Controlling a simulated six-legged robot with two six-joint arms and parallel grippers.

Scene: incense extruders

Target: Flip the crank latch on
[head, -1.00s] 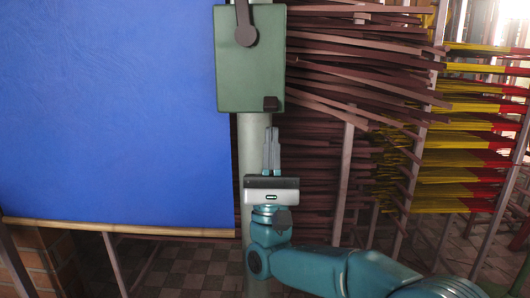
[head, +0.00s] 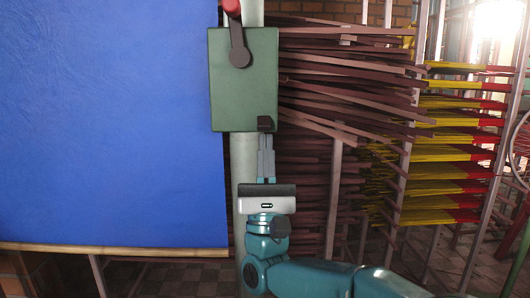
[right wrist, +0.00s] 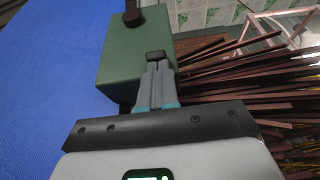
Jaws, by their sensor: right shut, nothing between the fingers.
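A green box (head: 243,85) is fixed on a pale round post (head: 243,160). A dark crank lever (head: 238,45) pivots on its upper front and points up, with a red knob (head: 231,7) at its top, partly cut off by the frame edge. My left gripper is not in view.
A blue hanging sheet (head: 110,120) with a wooden bottom bar (head: 110,249) fills the left. Bundles of dark incense sticks (head: 340,70) and yellow-red sticks (head: 455,150) on racks are at the right, close behind the box.

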